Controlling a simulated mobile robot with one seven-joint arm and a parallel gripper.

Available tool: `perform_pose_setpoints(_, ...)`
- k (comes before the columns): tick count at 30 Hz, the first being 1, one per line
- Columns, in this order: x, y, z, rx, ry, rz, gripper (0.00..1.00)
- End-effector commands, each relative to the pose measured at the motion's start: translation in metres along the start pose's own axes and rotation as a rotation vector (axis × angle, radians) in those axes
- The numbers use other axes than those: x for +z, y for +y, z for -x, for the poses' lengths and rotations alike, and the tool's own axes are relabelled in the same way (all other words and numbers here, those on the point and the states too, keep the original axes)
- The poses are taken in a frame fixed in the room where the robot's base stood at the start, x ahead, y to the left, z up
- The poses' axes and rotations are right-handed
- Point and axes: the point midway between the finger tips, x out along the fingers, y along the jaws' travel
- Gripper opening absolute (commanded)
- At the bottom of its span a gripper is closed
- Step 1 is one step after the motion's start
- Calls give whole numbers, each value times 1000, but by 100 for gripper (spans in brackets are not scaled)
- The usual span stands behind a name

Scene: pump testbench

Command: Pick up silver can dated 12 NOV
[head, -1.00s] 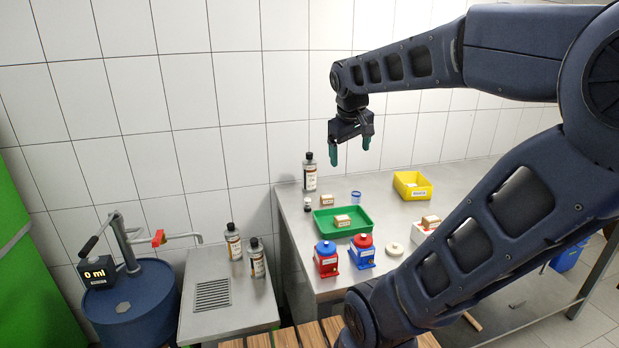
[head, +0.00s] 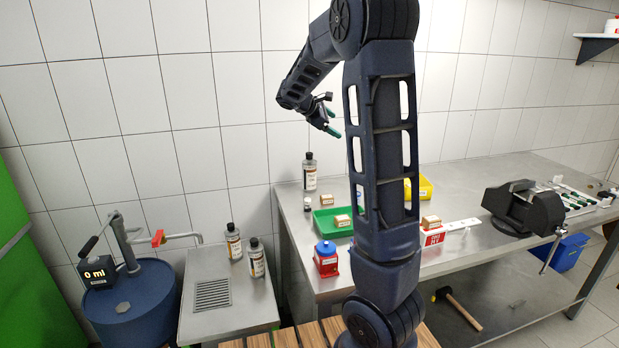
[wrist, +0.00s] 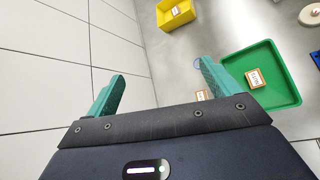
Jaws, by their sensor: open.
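Silver cans with black caps and printed labels stand upright in the head view. One can (head: 310,172) is at the back left of the steel workbench. Two more, a rear can (head: 233,242) and a front can (head: 257,261), stand on the low steel side table. The dates on their labels are too small to read, so I cannot tell which is 12 NOV. My gripper (head: 332,122) is open and empty, raised above and to the right of the workbench can. Its teal fingers are spread apart in the wrist view (wrist: 160,80), where no silver can is visible.
A green tray (head: 324,228) with a small box, a yellow bin (head: 425,186) and a red-and-blue container (head: 326,259) are on the workbench. A black vise (head: 524,208) stands at right. A blue drum (head: 130,302) with a pump stands left. My arm hides part of the bench.

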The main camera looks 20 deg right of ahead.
Motion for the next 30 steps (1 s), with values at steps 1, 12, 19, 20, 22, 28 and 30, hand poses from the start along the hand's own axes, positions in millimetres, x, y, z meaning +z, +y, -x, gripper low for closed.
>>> perform_pose_setpoints(1,-12,12,-1,27,-36,55,88)
perform_pose_setpoints(12,-88,98,11,240,-318,434,88)
perform_pose_setpoints(19,-124,128,27,326,-450,584,88)
perform_pose_setpoints(20,-129,131,29,335,-465,600,88)
perform_pose_setpoints(22,-140,138,35,358,-500,638,88)
perform_pose_setpoints(28,-178,121,11,373,-531,675,88)
perform_pose_setpoints(30,-194,109,-2,373,-531,674,88)
